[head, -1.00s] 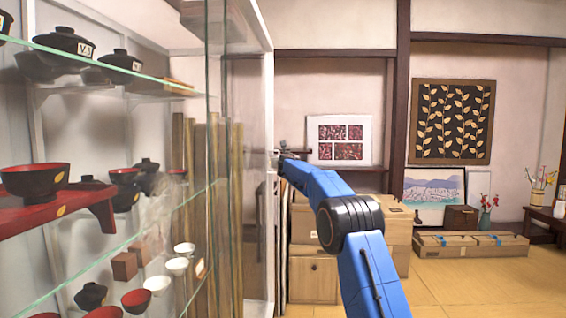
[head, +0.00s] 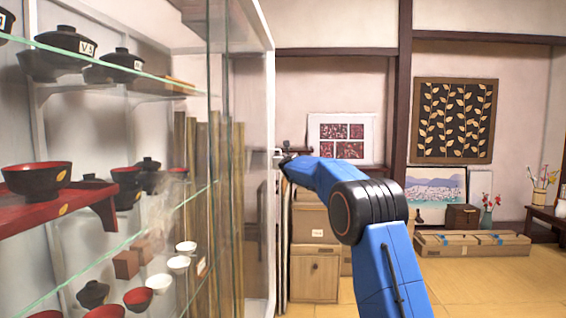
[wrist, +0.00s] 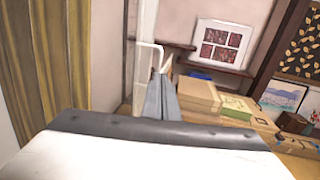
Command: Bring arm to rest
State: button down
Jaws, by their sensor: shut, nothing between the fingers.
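My blue arm reaches up from the bottom of the head view. Its end, my gripper (head: 280,157), is small there, close by the white front edge of the glass cabinet (head: 263,120); I cannot tell whether it touches. In the wrist view, my gripper's grey fingers (wrist: 158,85) are together and point away, with nothing seen between them.
Glass shelves on the left hold black lidded bowls (head: 66,52), a red-lined bowl (head: 36,183) on a red stand and small white cups (head: 178,264). Cardboard boxes (head: 312,222) stand behind the arm. The tatami floor (head: 490,285) at right is open.

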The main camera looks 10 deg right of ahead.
jog(key=s+d+r+m+g+h, duration=0.15)
jog(key=s+d+m, duration=0.25)
jog(key=s+m, duration=0.55)
jog(key=s+d+r+m+g+h, duration=0.1)
jog(key=s+d+r+m+h, duration=0.2)
jog(key=s, duration=1.1)
jog(key=s+d+f+m+g, duration=0.1)
jog(key=s+f+m, duration=0.25)
jog(key=s, duration=0.35)
jog(key=s+d+f+m+g, duration=0.1)
jog(key=s+f+m+g, duration=0.1)
jog(key=s+m, duration=0.3)
jog(key=s+a+f+m+g+y, duration=0.2)
jog(key=s+f, duration=0.8)
jog(key=s, duration=0.6)
jog(key=s+a+f+m+g+y, duration=0.2)
jog(key=s+a+f+m, duration=0.3)
jog(key=s+f, duration=0.5)
jog(key=s+a+f+m+g+y, duration=0.2)
jog(key=s+f+m, duration=0.4)
jog(key=s, duration=1.6)
notch_tip(320, 180, down, 4)
jog(key=shift+s+a+f+m+g+y, duration=0.2)
jog(key=shift+a+m+g+y, duration=0.15)
jog(key=shift+a+g, duration=0.4)
jog(key=shift+d+r, duration=0.1)
